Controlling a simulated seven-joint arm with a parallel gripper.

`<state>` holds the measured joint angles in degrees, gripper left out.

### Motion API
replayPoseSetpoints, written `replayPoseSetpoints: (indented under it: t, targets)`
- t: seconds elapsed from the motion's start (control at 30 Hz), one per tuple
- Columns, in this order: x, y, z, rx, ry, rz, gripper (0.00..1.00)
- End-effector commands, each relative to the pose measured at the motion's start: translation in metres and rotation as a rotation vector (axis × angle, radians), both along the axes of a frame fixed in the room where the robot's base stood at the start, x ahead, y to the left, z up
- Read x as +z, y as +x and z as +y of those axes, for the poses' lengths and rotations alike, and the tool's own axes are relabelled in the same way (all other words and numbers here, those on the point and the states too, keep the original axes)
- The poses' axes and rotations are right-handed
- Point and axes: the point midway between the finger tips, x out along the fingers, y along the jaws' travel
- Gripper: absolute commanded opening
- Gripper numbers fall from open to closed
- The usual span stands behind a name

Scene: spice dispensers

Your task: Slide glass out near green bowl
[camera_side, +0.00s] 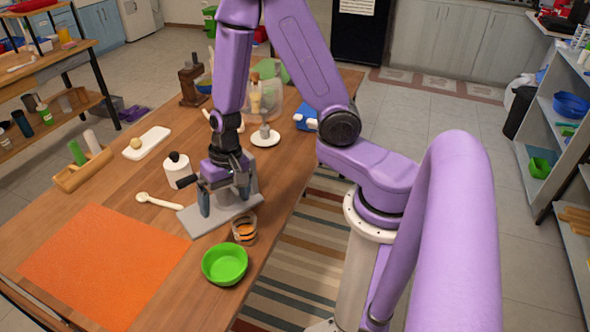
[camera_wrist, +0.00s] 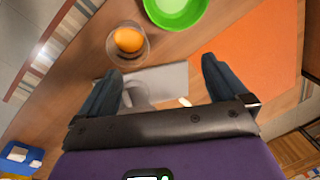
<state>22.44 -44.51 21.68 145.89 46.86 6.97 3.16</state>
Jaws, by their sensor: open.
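The clear glass (camera_side: 244,229) holds something orange and stands upright on the table near its right edge. It also shows in the wrist view (camera_wrist: 128,42). The green bowl (camera_side: 225,264) sits close beside the glass, nearer the front; it also shows in the wrist view (camera_wrist: 177,10). My gripper (camera_side: 222,204) is open, pointing down over the grey dispenser stand (camera_side: 192,222), behind the glass. In the wrist view, the fingers of my gripper (camera_wrist: 160,66) are spread wide, with the stand's plate (camera_wrist: 165,78) between them and the glass beyond them. The gripper hides part of the stand.
An orange mat (camera_side: 105,262) lies to the left of the bowl. A white jar (camera_side: 178,170) with a dark top and a pale spoon (camera_side: 158,201) are left of the gripper. A white saucer (camera_side: 265,138) lies behind. Bare wood lies between bowl and mat.

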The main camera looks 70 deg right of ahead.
Motion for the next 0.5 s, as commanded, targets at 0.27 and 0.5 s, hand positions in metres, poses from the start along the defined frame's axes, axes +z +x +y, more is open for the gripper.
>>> replayPoseSetpoints:
  t: [0.27,0.5]
  targets:
    - [0.023,-0.020,0.024,0.235,0.048,-0.006,1.00]
    - [0.042,-0.042,0.037,0.435,0.071,-0.004,1.00]
